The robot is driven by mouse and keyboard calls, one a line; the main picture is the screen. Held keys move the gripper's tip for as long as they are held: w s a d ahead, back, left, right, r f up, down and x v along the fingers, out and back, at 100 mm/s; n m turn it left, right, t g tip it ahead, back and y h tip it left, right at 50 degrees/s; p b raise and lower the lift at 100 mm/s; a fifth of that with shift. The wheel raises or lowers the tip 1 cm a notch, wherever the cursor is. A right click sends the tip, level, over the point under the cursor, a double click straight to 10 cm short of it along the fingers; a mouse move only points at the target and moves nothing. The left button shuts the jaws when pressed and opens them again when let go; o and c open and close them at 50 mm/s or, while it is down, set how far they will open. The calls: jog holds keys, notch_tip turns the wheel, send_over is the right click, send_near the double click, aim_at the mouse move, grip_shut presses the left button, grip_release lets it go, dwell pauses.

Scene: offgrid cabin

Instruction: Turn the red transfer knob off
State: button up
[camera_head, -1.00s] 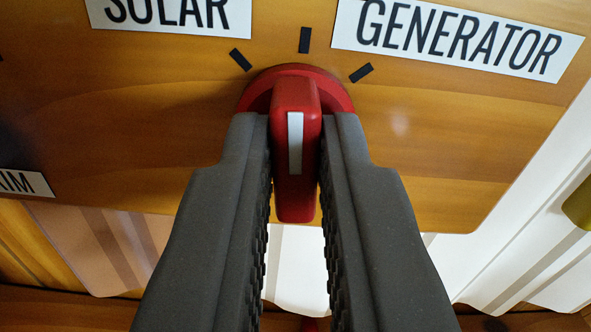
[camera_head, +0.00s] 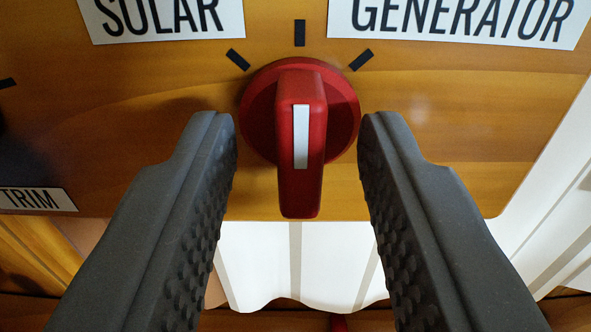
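The red transfer knob (camera_head: 313,180) is mounted on a wooden panel, in the upper middle of the view. Its handle stands upright, and the white stripe on it lines up with the middle black tick mark (camera_head: 300,33), between the two outer ticks. My gripper (camera_head: 298,135) is open, with one dark finger on each side of the knob. Clear gaps show between both fingers and the handle, so it holds nothing.
The SOLAR label (camera_head: 163,17) is at upper left and the GENERATOR label (camera_head: 459,20) at upper right. A TRIM label (camera_head: 36,199) is at lower left. The wooden panel (camera_head: 440,120) ends below the knob, with white corrugated sheet (camera_head: 297,262) beneath.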

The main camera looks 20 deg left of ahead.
jog(key=v, duration=1.3)
jog(key=shift+s+d, duration=0.15)
jog(key=shift+s, duration=0.2)
